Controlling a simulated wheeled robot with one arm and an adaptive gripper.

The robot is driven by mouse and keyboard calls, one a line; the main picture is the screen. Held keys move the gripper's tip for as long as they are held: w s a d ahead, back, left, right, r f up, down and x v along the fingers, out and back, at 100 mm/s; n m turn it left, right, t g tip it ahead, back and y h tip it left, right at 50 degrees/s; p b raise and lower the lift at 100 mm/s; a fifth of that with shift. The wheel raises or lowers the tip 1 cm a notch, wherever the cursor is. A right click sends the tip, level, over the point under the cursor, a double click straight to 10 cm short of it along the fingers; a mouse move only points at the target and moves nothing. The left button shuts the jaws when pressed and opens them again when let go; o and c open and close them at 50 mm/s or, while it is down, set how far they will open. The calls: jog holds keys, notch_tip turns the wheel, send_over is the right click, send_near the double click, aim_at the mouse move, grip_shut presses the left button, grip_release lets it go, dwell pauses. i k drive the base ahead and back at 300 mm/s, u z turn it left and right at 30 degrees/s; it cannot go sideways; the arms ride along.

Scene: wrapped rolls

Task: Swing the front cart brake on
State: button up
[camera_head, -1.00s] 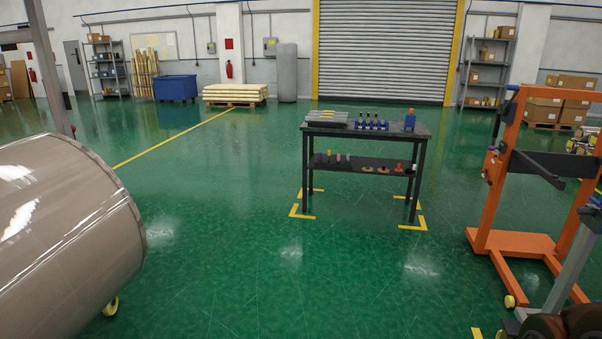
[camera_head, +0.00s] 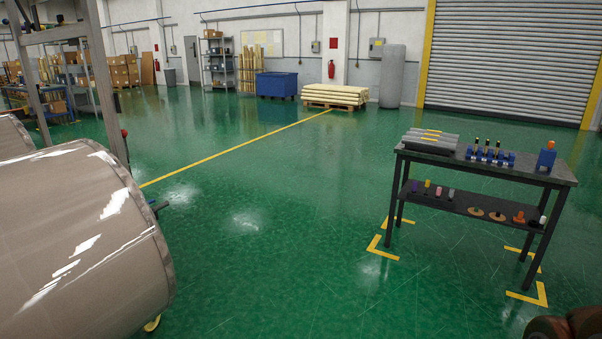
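A large wrapped roll (camera_head: 75,235) fills the lower left of the head view, glossy and grey-brown. A yellow wheel (camera_head: 152,323) shows under its near end, probably of the cart beneath it. A metal post with a red-tipped part (camera_head: 124,133) stands behind the roll, and a small dark part (camera_head: 159,206) sticks out at the roll's right side. I cannot tell whether either is the brake. The rest of the cart is hidden by the roll. My gripper is not in view.
A dark two-shelf table (camera_head: 482,173) with tools stands at the right inside yellow floor marks. Open green floor (camera_head: 270,240) lies between it and the roll. A blue bin (camera_head: 276,85) and a pallet (camera_head: 335,96) stand at the back.

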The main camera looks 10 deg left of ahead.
aim_at(124, 133)
jog(key=u, duration=0.85)
jog(key=i, duration=1.35)
jog(key=u, duration=0.4)
jog(key=i, duration=1.15)
jog(key=u, duration=0.05)
